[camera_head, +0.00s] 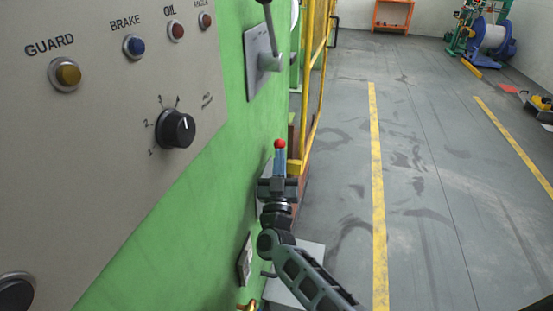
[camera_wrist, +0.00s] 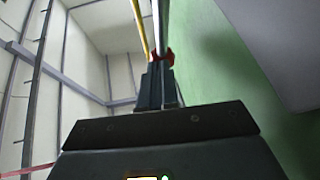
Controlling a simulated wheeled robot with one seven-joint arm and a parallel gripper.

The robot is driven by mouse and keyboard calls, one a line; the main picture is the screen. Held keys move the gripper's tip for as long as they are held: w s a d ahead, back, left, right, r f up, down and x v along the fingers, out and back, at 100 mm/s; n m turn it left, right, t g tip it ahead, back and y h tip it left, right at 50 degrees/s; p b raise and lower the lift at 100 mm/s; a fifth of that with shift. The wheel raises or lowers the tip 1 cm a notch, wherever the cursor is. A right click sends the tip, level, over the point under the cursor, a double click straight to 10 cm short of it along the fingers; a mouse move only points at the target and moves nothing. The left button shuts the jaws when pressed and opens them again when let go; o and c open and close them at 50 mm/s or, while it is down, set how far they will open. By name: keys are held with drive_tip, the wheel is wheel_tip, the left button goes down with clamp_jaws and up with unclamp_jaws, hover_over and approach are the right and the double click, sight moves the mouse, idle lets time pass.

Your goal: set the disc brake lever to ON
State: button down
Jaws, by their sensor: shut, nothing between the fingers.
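A red ball knob (camera_head: 279,144) shows right at the tips of my gripper (camera_head: 279,160), low beside the green machine wall. I take it to be a lever's knob; its shaft is hidden behind the fingers. In the wrist view, a red part (camera_wrist: 162,57) sits at the fingertips of my gripper (camera_wrist: 157,72); I cannot tell whether they touch. The fingers are shut with nothing between them. Another lever (camera_head: 268,40) stands on a grey plate (camera_head: 255,78) higher on the wall, its top cut off. No ON mark is readable, and I cannot tell which lever is the disc brake's.
A control panel (camera_head: 110,110) with several lamps and a black rotary knob (camera_head: 176,128) fills the left. A yellow guard rail (camera_head: 313,95) stands just beyond my gripper.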

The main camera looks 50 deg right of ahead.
drive_tip(key=d, duration=0.1)
drive_tip(key=w+d, duration=0.1)
drive_tip(key=d, duration=0.1)
drive_tip(key=shift+w+d+b, duration=0.15)
drive_tip(key=shift+d+b, duration=0.05)
drive_tip(key=shift+b, duration=0.15)
drive_tip(key=shift+d, duration=0.3)
